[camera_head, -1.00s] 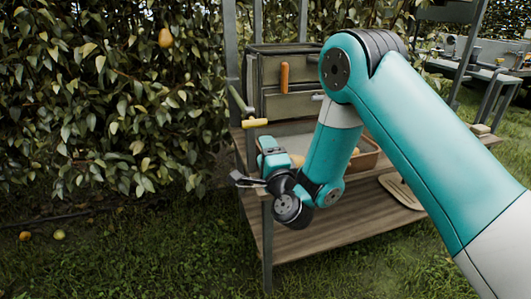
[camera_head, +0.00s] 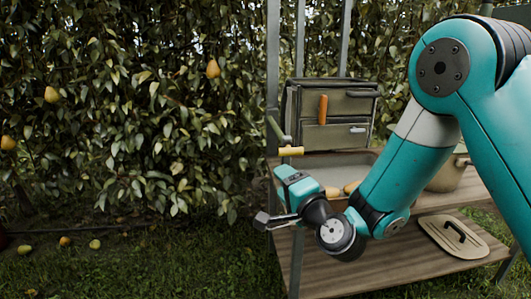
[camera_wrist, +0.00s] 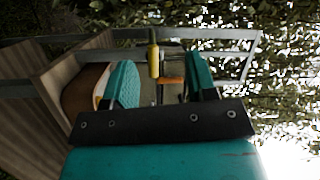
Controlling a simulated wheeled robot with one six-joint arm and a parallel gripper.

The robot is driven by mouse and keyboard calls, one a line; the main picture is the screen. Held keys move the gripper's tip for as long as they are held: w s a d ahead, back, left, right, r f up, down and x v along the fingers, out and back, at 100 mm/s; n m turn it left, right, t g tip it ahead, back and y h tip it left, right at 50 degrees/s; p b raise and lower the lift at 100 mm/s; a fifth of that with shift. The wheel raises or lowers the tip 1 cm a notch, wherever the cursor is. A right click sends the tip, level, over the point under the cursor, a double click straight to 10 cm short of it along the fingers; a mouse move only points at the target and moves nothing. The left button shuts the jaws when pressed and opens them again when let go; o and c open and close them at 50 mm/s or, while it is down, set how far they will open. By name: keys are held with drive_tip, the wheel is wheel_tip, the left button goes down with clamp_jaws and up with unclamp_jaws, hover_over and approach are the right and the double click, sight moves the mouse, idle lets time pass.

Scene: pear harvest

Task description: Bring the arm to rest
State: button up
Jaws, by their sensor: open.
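My arm (camera_head: 405,165) is teal and grey and bent, with its elbow high at the right of the head view and its forearm slanting down to the left. My gripper (camera_head: 272,220) hangs in front of the left end of a wooden shelf. In the wrist view my gripper (camera_wrist: 162,82) shows two teal fingers spread apart, with nothing held between them. A yellow handle (camera_wrist: 153,58) appears beyond the gap between the fingers.
The wooden shelf unit (camera_head: 400,265) carries a drawer box (camera_head: 335,102) with an orange handle (camera_head: 323,109), pears (camera_head: 351,187), and a pot (camera_head: 450,174). Leafy pear foliage (camera_head: 130,130) fills the left, with fallen pears (camera_head: 95,244) on the grass.

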drive_tip(key=s+a+r+n+g+y, duration=0.3)
drive_tip(key=s+r+n+g, duration=0.1)
drive_tip(key=s+n+g, duration=0.6)
drive_tip(key=s+d+n+g+h, duration=0.3)
drive_tip(key=s+d+n+g, duration=0.15)
drive_tip(key=s, duration=0.55)
drive_tip(key=s+d+n+g+h, duration=0.35)
drive_tip(key=s+d, duration=0.25)
drive_tip(key=s, duration=0.5)
wheel_tip(320, 180, up, 24)
drive_tip(key=t+p, duration=0.1)
drive_tip(key=p, duration=2.3)
drive_tip(key=shift+w+a+f, duration=0.15)
drive_tip(key=shift+w+f, duration=0.1)
drive_tip(key=shift+w, duration=0.05)
